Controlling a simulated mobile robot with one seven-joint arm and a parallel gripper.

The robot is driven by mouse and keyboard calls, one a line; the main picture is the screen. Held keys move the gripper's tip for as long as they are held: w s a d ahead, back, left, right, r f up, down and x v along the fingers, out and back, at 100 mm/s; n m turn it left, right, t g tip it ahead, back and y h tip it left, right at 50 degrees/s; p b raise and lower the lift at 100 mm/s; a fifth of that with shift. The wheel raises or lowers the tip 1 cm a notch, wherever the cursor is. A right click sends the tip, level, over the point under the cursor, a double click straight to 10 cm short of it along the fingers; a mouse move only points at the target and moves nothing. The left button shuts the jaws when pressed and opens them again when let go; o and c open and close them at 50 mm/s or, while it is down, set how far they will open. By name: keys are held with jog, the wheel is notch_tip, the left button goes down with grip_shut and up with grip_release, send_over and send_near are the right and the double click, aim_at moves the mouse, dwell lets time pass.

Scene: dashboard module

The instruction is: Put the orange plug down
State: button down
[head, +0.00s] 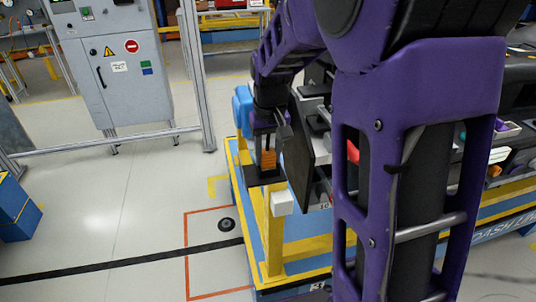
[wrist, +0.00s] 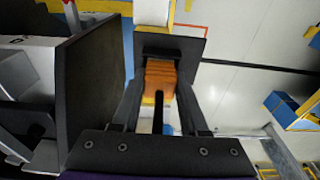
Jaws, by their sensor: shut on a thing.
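The orange plug (head: 267,160) is ribbed and upright in the head view, at the end of my gripper (head: 265,140). In the wrist view the plug (wrist: 160,78) is between the two dark fingers of my gripper (wrist: 160,88), which are shut on it. A small black holder (head: 262,179) lies right at the plug's lower end, and it shows as a dark plate (wrist: 184,45) past the plug in the wrist view. I cannot tell whether the plug touches it or sits in it. The plug's far side is hidden.
A yellow post (head: 274,245) stands below the holder, with a white block (head: 283,203) beside it. A dark upright panel (head: 299,150) stands close to the right of my gripper, also close in the wrist view (wrist: 95,75). My arm covers much of the dashboard module. Open floor lies left.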

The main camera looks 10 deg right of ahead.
jog(key=c, duration=0.9)
grip_release()
jog(key=shift+f, duration=0.15)
jog(key=o, duration=0.5)
jog(key=shift+c, duration=0.2)
notch_tip(320, 180, up, 12)
jog(key=s+p, duration=0.1)
jog(key=p, duration=0.1)
jog(key=shift+s+r, duration=0.2)
jog(key=shift+s, duration=0.05)
